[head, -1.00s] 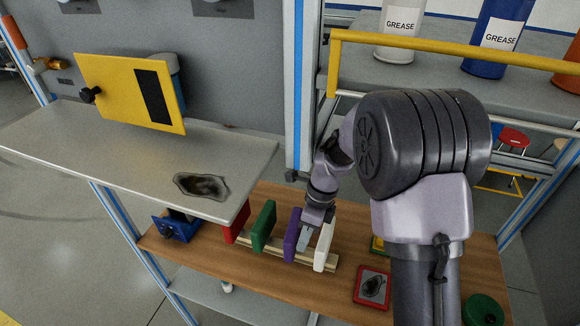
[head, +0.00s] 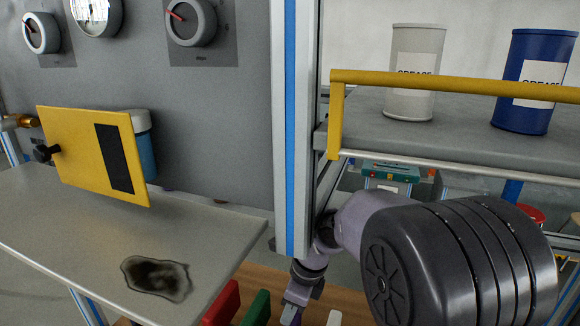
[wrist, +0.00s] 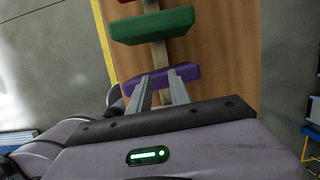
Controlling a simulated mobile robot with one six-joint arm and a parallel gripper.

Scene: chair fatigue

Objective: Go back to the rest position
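My gripper (head: 297,296) is low in the head view, over the wooden shelf, with its tips partly cut off by the frame. In the wrist view its two fingers (wrist: 160,90) stand apart with a gap between them and nothing visibly held. A purple block (wrist: 187,76) lies just beyond the fingertips; whether they touch it I cannot tell. A green block (wrist: 152,25) and a red block stand farther along the same wooden rail. My arm is bent, its large dark joint at the lower right of the head view.
A grey worktop (head: 60,230) with a dark stain (head: 157,277) is at left, below a yellow panel (head: 85,150). A post (head: 291,130) stands close to my arm. A yellow rail (head: 450,82) fronts a shelf with a white can (head: 413,75) and a blue can (head: 533,85).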

